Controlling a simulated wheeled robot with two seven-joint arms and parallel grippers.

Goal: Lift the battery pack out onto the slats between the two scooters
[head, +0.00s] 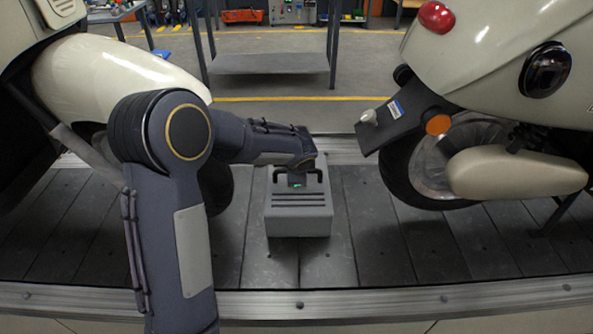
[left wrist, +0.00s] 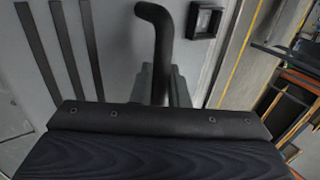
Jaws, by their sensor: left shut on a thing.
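The battery pack (head: 298,222) is a grey box with dark grooves and a black handle on top. It is upright over the dark slats (head: 370,235), between the two scooters; I cannot tell whether its base touches them. My left gripper (head: 297,180) is at the top of the pack, shut on its handle. In the left wrist view the black bent handle (left wrist: 162,40) runs down between my fingers (left wrist: 158,88), with the pack's grey grooved face (left wrist: 112,40) behind. The fingertips are partly hidden by the gripper body. My right gripper is not in view.
One cream scooter (head: 110,68) stands at the left, partly behind my left arm. The other scooter (head: 515,172) stands at the right, its rear wheel and dark plate facing the pack. Metal rails (head: 400,301) edge the slats. A grey-shelved stand (head: 270,63) is behind. Slats around the pack are clear.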

